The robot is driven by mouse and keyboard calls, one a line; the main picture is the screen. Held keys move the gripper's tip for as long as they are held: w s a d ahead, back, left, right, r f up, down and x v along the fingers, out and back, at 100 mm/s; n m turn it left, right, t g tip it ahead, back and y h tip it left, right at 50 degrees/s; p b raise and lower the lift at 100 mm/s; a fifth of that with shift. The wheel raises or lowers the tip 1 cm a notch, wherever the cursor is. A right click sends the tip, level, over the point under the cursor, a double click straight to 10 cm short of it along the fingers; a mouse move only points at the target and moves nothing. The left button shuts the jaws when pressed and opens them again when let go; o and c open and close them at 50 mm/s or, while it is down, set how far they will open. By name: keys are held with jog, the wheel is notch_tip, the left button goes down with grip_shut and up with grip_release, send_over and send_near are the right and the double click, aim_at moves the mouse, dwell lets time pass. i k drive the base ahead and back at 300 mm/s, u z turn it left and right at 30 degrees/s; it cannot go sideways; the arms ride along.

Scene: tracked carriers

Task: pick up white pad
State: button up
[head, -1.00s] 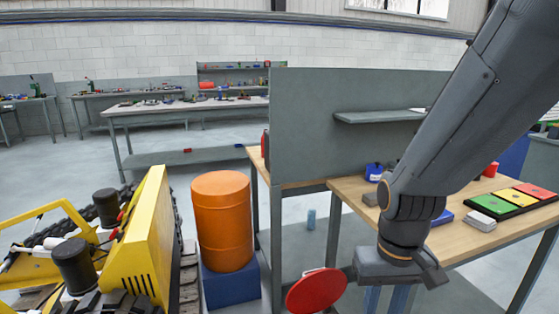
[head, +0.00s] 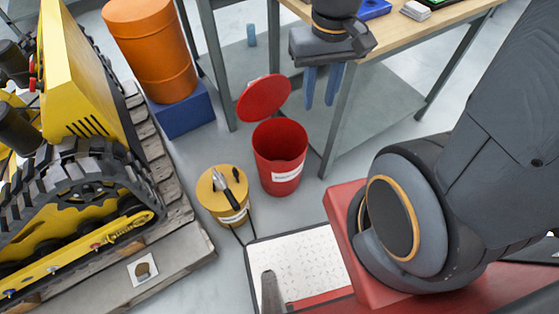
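A white square pad (head: 142,269) with a dark brown stain lies flat on the wooden pallet (head: 185,262) at the lower left, beside the yellow tracked machine (head: 75,222). My gripper (head: 321,90) is at the upper middle, far from the pad. Its two blue fingers point down and stand apart, with nothing visible between them. It hangs in front of the workbench's edge, above and to the right of the red bin's lid.
A red bin (head: 279,160) with its round lid (head: 264,97) raised stands on the floor. A yellow can (head: 222,193) with a tool on top is beside it. An orange drum (head: 151,50) stands on a blue block (head: 183,112). The wooden workbench (head: 445,32) is at the upper right.

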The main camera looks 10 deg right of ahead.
aim_at(141, 271)
jog(key=u, duration=2.3)
jog(key=k, duration=0.4)
jog(key=u, duration=1.35)
jog(key=i, duration=0.55)
jog(key=z, duration=0.85)
jog(key=i, duration=0.45)
jog(key=z, duration=0.45)
